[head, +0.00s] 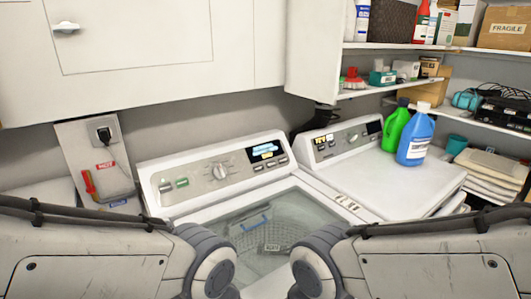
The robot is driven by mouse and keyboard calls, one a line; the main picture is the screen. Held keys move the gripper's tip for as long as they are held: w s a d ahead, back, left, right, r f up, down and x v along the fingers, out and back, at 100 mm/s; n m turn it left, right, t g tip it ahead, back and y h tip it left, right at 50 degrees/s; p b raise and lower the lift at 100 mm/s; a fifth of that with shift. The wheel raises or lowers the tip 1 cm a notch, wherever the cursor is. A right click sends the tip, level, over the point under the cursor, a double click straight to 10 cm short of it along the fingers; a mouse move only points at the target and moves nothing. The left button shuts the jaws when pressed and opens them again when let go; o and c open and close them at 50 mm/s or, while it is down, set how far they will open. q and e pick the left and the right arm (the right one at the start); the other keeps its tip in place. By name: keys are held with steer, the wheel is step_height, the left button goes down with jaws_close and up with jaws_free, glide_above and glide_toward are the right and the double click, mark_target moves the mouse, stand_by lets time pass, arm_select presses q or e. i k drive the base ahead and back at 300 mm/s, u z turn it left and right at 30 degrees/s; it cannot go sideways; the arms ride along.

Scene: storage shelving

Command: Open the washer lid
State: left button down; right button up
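The washer (170,190) is the white machine in the middle, with a knob and a lit display on its rear panel. Its see-through lid (305,210) looks flat and shut over the top. The drum (255,238) shows dimly through it. My two arms cross the lower picture and partly hide the washer's front. Both grippers are out of view.
A white dryer (395,180) stands to the right, with a green bottle (395,128) and a blue bottle (415,138) on top. White cabinets (135,35) overhang at upper left. Loaded shelves (440,47) fill the right. A wall outlet (104,134) is at left.

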mark_target(277, 284)
steer(key=z, duration=1)
steer(key=k, duration=1.1)
steer(key=u, duration=0.25)
steer(key=i, duration=0.6)
steer(key=u, duration=0.1)
